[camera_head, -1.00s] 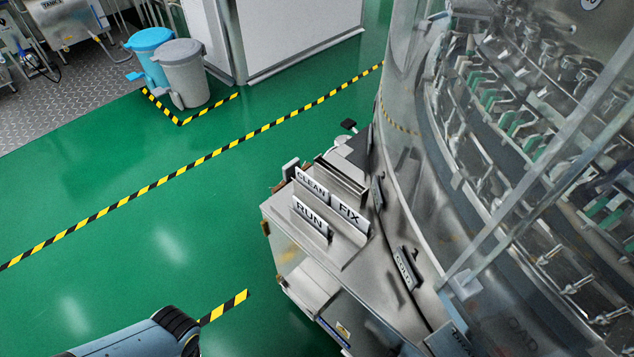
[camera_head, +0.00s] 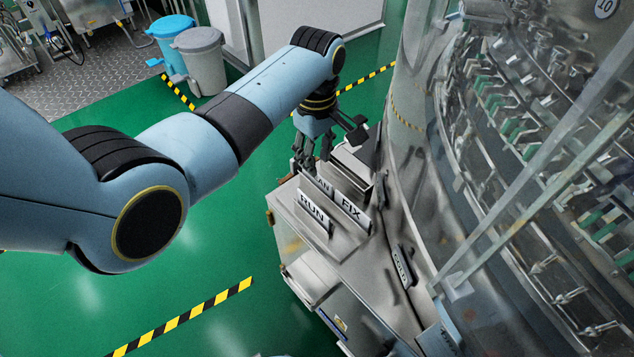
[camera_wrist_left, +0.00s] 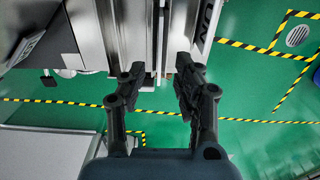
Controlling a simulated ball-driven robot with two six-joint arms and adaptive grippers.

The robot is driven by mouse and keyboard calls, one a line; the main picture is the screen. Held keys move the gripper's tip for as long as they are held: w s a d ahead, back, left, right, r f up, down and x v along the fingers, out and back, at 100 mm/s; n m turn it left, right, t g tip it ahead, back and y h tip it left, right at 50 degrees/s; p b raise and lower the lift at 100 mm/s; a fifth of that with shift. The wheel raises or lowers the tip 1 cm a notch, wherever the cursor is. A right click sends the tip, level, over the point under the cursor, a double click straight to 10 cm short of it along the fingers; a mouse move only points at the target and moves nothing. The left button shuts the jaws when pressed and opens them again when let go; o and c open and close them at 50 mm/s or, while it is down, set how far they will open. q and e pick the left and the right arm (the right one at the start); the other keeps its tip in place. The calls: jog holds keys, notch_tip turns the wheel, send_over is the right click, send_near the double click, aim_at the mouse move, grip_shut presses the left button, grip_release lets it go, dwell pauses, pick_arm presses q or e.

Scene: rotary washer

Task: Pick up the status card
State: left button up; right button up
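Three status cards stand in a metal holder (camera_head: 318,245) on the ledge beside the rotary washer. The RUN card (camera_head: 312,215) is at the front. The FIX card (camera_head: 351,210) is to its right and slightly behind. The CLEAN card (camera_head: 322,185) is behind RUN, its left part hidden by my gripper. My left gripper (camera_head: 312,157) is over the back of the holder, by the CLEAN card, fingers pointing down. In the left wrist view its fingers (camera_wrist_left: 158,88) are apart, with thin upright metal edges ahead between them. I cannot tell whether they touch a card. My right gripper is out of view.
The washer's clear curved guard (camera_head: 425,130) rises close on the right. A plate marked COLD (camera_head: 402,267) is on the ledge front right. A grey bin (camera_head: 203,60) and a blue bin (camera_head: 168,40) stand far back. Open green floor (camera_head: 215,290) lies left.

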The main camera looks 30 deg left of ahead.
aim_at(317, 182)
pick_arm(q)
notch_tip(317, 182, down, 5)
jog(key=shift+f+b, duration=0.2)
jog(key=shift+b, duration=0.6)
jog(key=shift+c, duration=0.2)
grip_shut()
